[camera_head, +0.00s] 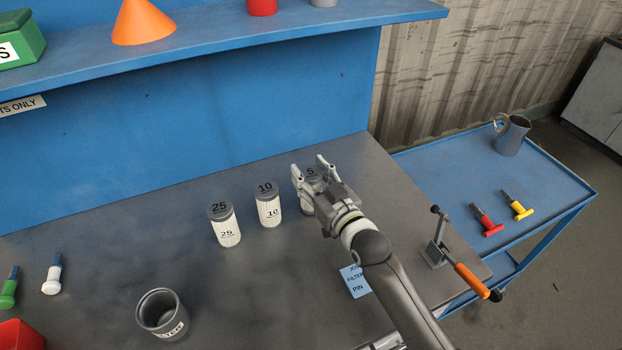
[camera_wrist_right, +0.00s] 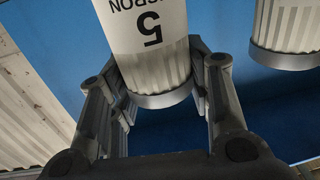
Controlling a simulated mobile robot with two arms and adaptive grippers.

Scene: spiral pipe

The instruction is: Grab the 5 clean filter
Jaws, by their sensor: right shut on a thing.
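The 5 filter (camera_head: 312,174) is a white pleated cylinder with a dark grey top marked 5, upright near the back of the grey workbench. My right gripper (camera_head: 309,166) is shut on it, one finger on each side. In the right wrist view, the 5 filter (camera_wrist_right: 150,45) shows its printed label upside down between the fingers. Whether its base touches the bench is hard to tell. The 10 filter (camera_head: 268,205) and the 25 filter (camera_head: 224,225) stand in a row to its left. My left gripper is out of view.
A grey filter cup (camera_head: 161,312) stands at the front of the bench. A lever with an orange handle (camera_head: 471,281) is at the right edge. A blue shelf (camera_head: 230,50) overhangs the back. A blue cart (camera_head: 440,160) holds a jug (camera_head: 512,136) and red and yellow pins.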

